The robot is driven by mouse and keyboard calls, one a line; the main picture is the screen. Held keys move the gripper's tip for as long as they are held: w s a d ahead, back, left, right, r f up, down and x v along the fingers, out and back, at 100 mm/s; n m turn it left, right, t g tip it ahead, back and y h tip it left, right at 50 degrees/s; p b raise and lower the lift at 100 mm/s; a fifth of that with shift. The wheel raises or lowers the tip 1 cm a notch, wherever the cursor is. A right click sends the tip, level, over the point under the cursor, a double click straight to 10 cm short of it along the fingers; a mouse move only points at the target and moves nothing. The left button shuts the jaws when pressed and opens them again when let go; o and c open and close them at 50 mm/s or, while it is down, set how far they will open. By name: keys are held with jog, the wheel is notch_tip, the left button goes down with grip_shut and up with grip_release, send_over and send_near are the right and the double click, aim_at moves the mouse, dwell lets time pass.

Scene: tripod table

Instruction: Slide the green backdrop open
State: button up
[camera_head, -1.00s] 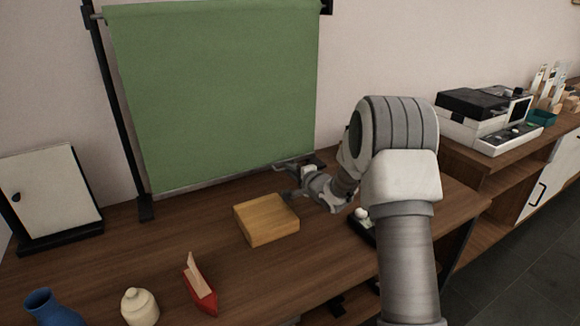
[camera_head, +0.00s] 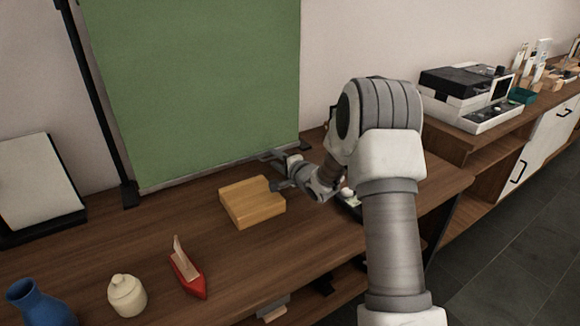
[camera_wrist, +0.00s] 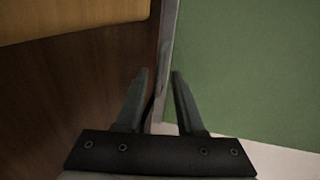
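The green backdrop (camera_head: 200,80) hangs as a flat sheet above the wooden table, with a thin grey bar (camera_head: 200,174) along its bottom edge. My gripper (camera_head: 272,172) is low at the right end of that bar, close to the tabletop. In the wrist view, the backdrop (camera_wrist: 250,70) fills the right side and the bar (camera_wrist: 167,45) runs between my two fingertips (camera_wrist: 160,73). The fingers are apart, with a gap around the bar. Whether either finger touches it cannot be told. My arm hides part of the table to the right.
A wooden block (camera_head: 252,203) lies close to my gripper on its left. A black upright post (camera_head: 100,110) stands at the backdrop's left. A red boat-like object (camera_head: 187,272), a cream jar (camera_head: 127,296) and a blue vase (camera_head: 38,303) stand at front left.

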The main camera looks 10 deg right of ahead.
jog(key=p+v, duration=0.4)
jog(key=v, duration=1.2)
jog(key=shift+s+d+r, duration=0.1)
jog(key=shift+s+r, duration=0.05)
jog(key=shift+s, duration=0.2)
jog(key=shift+r, duration=0.2)
jog(key=s+d+r+n+g+h, duration=0.1)
jog(key=s+r+n+g+h, duration=0.3)
jog(key=s+r+n+h, duration=0.5)
jog(key=s+a+r+n+g+y, duration=0.2)
jog(key=s+a+r+n+g, duration=0.15)
jog(key=s, duration=0.75)
jog(key=s+a+r+n+g+y, duration=0.2)
jog(key=s+a, duration=0.2)
jog(key=s, duration=0.6)
notch_tip(320, 180, up, 20)
jog(key=p, duration=2)
jog(key=shift+s+d, duration=0.15)
jog(key=shift+d, duration=0.1)
